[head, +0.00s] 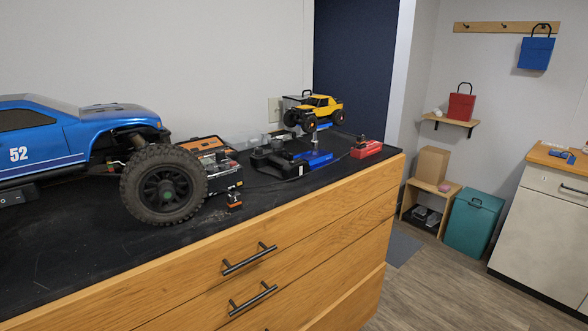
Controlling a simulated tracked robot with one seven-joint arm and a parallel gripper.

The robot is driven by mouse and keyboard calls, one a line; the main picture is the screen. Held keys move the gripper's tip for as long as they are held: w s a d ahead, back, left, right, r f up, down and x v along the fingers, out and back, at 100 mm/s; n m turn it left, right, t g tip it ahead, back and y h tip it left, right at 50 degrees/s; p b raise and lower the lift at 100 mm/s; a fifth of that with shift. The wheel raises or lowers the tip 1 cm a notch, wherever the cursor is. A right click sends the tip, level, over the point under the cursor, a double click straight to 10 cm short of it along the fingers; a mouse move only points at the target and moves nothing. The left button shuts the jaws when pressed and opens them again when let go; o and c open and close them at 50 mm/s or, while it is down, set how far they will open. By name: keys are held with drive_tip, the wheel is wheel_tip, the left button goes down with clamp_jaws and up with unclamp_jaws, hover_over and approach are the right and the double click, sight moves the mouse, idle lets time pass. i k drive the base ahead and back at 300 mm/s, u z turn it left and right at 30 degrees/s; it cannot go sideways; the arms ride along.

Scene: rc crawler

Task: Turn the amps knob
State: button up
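A black boxy device (228,178) sits on the dark bench top behind and right of the blue truck's front wheel. It has small fittings on its front, too small to tell apart, and I cannot make out which, if any, is the amps knob. The wheel hides its left side. My gripper and arm are not in the head view.
A large blue truck (85,135) fills the left of the black bench top (90,245). A small orange-and-black item (234,200) lies before the device. A yellow crawler (315,108) on a stand, a black tray, blue and red items are to the right.

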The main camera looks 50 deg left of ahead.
sight(219, 153)
drive_tip(key=z, duration=0.25)
drive_tip(key=i, duration=0.1)
drive_tip(key=u, duration=2.9)
drive_tip(key=i, duration=0.45)
drive_tip(key=z, duration=0.15)
drive_tip(key=k, duration=0.45)
drive_tip(key=u, duration=0.05)
